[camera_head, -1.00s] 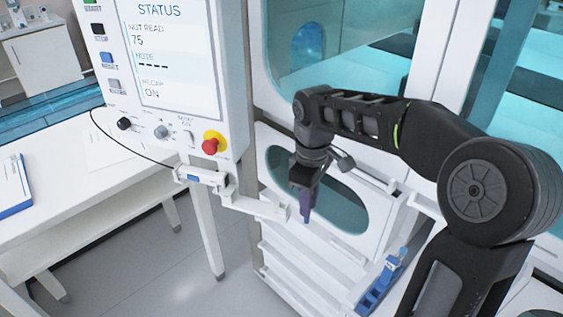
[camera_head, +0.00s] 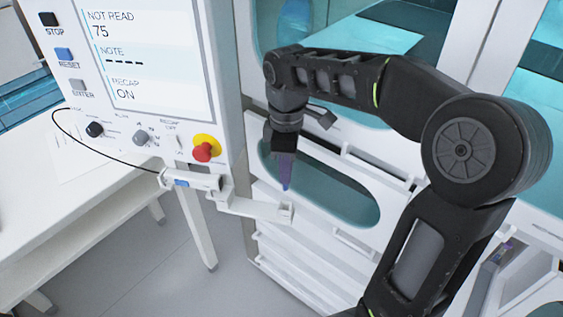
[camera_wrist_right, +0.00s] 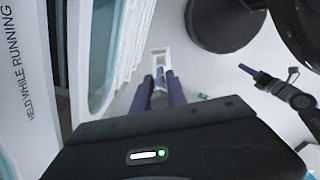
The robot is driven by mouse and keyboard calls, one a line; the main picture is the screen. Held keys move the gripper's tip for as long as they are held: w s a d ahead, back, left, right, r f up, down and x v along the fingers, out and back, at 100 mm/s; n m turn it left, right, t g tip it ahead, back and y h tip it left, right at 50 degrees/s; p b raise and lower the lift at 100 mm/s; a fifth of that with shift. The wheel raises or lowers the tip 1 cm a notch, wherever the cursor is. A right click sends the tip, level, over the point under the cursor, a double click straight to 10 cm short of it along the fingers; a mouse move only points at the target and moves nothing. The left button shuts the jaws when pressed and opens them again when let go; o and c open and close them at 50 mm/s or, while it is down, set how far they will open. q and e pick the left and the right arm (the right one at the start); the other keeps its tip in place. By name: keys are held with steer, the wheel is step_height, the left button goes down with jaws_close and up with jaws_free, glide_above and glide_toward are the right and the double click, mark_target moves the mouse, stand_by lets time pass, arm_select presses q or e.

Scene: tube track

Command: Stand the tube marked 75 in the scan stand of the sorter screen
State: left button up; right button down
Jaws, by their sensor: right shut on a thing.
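My right gripper (camera_head: 285,180) points down just above the end of the white bracket under the sorter screen. It is shut on a tube (camera_wrist_right: 160,88), which shows between its purple fingers in the wrist view; the tube's mark is not readable. In the head view the tube's tip (camera_head: 286,187) shows below the fingers. The scan stand (camera_head: 286,213) is the small white holder at the bracket's end. In the wrist view the stand (camera_wrist_right: 160,57) lies just beyond the tube, apart or touching I cannot tell. My left gripper (camera_wrist_right: 247,70) appears small in the wrist view, its jaws unclear.
The sorter screen (camera_head: 135,50) reads NOT READ 75, NOTE dashes, RECAP ON. Below it are knobs and a red stop button (camera_head: 204,151). A cable runs to the bracket. The white cabinet with an oval window (camera_head: 340,195) stands right behind the gripper. A white table (camera_head: 110,175) is at left.

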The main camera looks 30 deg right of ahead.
mark_target(286, 190)
steer(key=shift+s, duration=0.1)
steer(key=shift+w+f, duration=0.2)
steer(key=shift+f+b, duration=2)
steer(key=shift+f, duration=0.25)
steer(key=shift+s+f, duration=0.1)
steer(key=shift+f, duration=0.25)
steer(key=shift+f, duration=0.2)
steer(key=shift+f+b, duration=0.4)
steer(key=shift+b, duration=0.05)
steer(key=shift+f, duration=0.2)
steer(key=shift+f+b, duration=0.35)
steer(key=shift+b, duration=0.05)
steer(key=shift+f, duration=0.1)
